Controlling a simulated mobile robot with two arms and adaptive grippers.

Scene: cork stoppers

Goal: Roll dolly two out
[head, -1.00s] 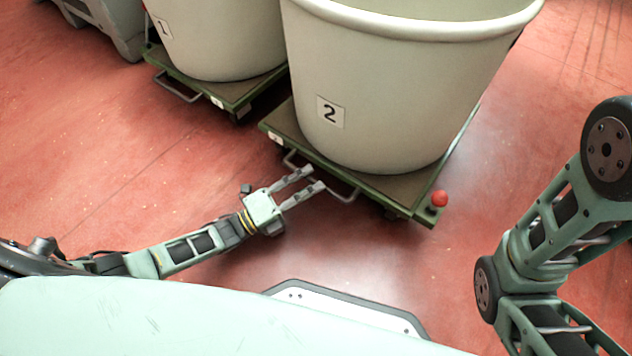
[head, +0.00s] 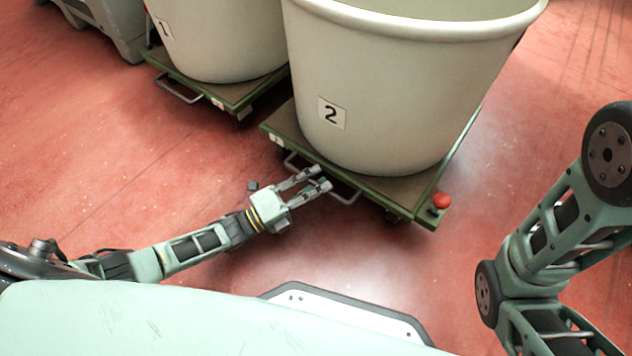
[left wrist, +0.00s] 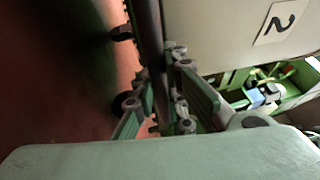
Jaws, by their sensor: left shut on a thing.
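Dolly two (head: 398,200) is a flat green-edged platform carrying a big cream tub (head: 400,95) with a "2" label. A grey bar handle (head: 345,198) sticks out from its front edge. My left gripper (head: 322,178) is at this handle, its two fingers shut on the bar. In the left wrist view the fingers (left wrist: 162,108) lie on both sides of a dark bar, and the tub (left wrist: 220,35) shows with its "2" label sideways. My right arm is at the right of the head view; its gripper is out of frame.
Dolly one (head: 215,92) with its tub (head: 215,35) stands close on the left of dolly two. A red knob (head: 441,200) sits at dolly two's right front corner. A grey crate-like object (head: 105,25) is at the back left. The red floor in front is clear.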

